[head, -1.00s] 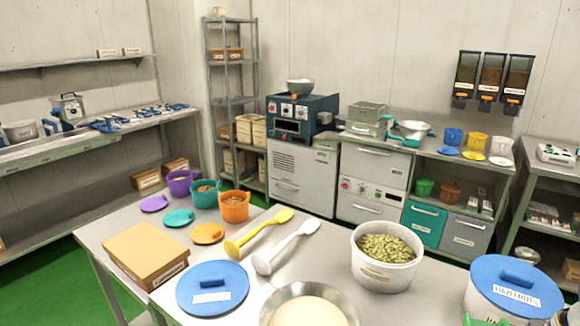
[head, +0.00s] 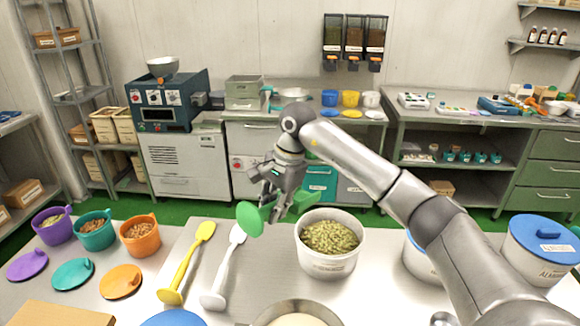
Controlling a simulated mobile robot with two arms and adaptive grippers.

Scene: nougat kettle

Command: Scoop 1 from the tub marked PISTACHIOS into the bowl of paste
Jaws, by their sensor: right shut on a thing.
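The white tub (head: 312,262) of green pistachios (head: 331,238) stands open on the near table; its front label is too small to read. The metal bowl (head: 262,318) with pale paste (head: 297,321) is in front of it, cut off by the bottom edge. My right gripper (head: 277,200) is shut on a green scoop (head: 250,219) and holds it above the table, just left of the tub's rim and apart from the pistachios. I cannot see whether the scoop holds anything. My left gripper is out of view.
A yellow spoon (head: 188,262) and a white spoon (head: 225,264) lie left of the tub. Purple, teal and orange tubs (head: 141,240) stand further left with their lids beside them. A blue-lidded tub (head: 542,262) stands right; my right arm partly hides another.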

